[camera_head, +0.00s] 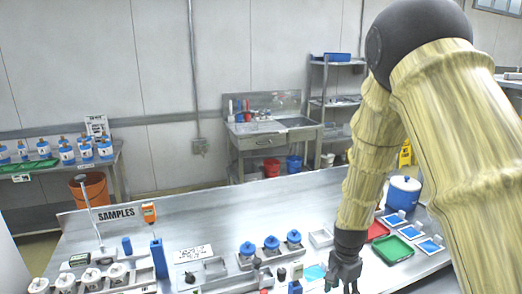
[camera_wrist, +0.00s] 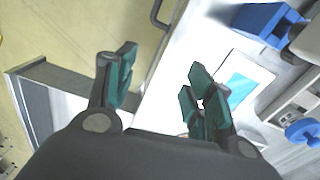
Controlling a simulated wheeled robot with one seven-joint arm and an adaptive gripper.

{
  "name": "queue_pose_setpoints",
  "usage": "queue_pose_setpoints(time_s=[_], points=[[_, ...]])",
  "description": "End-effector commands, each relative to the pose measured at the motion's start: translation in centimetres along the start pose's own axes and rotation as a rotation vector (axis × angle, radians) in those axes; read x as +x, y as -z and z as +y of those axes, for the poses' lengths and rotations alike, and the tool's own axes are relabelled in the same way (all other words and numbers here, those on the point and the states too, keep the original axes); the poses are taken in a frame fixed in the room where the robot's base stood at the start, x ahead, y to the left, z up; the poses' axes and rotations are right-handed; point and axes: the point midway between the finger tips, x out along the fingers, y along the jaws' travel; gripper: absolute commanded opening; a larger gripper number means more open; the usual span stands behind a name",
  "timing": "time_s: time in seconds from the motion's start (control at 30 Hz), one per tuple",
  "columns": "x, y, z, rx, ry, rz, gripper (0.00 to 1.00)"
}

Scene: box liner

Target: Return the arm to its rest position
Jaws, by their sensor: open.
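My arm, with wood-grain links and a dark round joint, comes in from the right in the head view. It reaches down to my gripper (camera_head: 343,278), which is over the front part of the metal table (camera_head: 225,212). In the wrist view my gripper (camera_wrist: 160,88) is open, with its teal-padded fingers apart and nothing between them. Below the fingers the wrist view shows the table's edge and a white and light-blue card (camera_wrist: 242,85). My arm hides part of the table's right side.
The table's back middle is clear.

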Motion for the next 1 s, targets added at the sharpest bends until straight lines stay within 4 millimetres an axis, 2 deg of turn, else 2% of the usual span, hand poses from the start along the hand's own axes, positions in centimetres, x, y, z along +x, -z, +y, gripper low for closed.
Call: queue_pose_setpoints(time_s=[0.23,0.37,0.5,0.7,0.9,1.0], points=[[5.7,-0.9,3.0,-0.107,-0.014,0.009,0.53],[9.9,-1.8,5.4,-0.198,-0.024,0.014,0.53],[15.4,-3.5,9.2,-0.333,-0.032,0.018,0.53],[22.4,-6.7,15.4,-0.547,-0.035,0.016,0.53],[27.7,-10.6,21.9,-0.758,-0.024,0.005,0.53],[29.6,-12.6,25.0,-0.858,-0.014,-0.003,0.53]])
